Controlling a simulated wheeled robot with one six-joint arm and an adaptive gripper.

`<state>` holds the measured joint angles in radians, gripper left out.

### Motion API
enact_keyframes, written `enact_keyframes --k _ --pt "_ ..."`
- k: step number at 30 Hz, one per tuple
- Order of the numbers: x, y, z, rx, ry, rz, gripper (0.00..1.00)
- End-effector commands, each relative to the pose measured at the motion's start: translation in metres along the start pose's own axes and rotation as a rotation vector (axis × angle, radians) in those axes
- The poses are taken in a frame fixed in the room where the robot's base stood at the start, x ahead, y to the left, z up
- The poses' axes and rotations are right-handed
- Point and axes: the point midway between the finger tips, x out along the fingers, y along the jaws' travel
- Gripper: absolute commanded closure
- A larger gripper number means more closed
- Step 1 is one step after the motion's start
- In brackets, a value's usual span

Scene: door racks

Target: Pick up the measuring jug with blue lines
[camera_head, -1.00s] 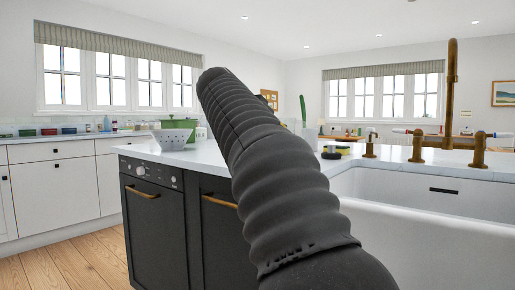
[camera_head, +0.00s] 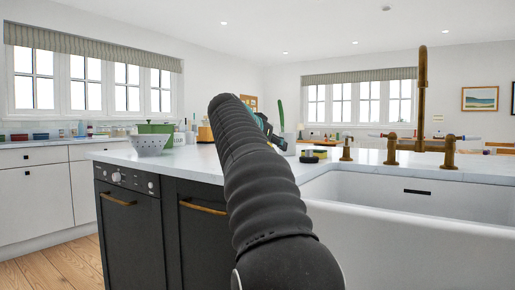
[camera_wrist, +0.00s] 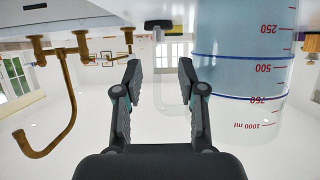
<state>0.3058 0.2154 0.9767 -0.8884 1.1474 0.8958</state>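The measuring jug (camera_wrist: 240,75) shows large and close at the right of the wrist view, which is upside down. It is clear, bluish, with red volume marks and dark blue lines around it. Its base is cut off by the frame's top edge. My gripper (camera_wrist: 158,72) is open and empty, with the jug beside its right finger; I cannot tell whether they touch. I cannot make out the jug there.
A grey colander (camera_head: 150,144) and a green container (camera_head: 156,128) stand on the white island counter (camera_head: 200,158) to the left. A yellow-and-black sponge item (camera_head: 314,156) lies right of my arm. The brass tap (camera_head: 421,100) rises behind the white sink (camera_head: 420,235).

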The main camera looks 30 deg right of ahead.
Motion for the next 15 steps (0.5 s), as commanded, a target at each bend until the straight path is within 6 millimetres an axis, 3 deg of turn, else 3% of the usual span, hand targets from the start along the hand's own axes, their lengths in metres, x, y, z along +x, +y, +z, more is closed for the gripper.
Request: enact_keyframes --k 7,15 --pt "0.036 0.003 -0.002 0.000 -0.002 0.003 0.60" --pt "0.042 0.003 -0.002 0.000 0.000 0.000 0.60"
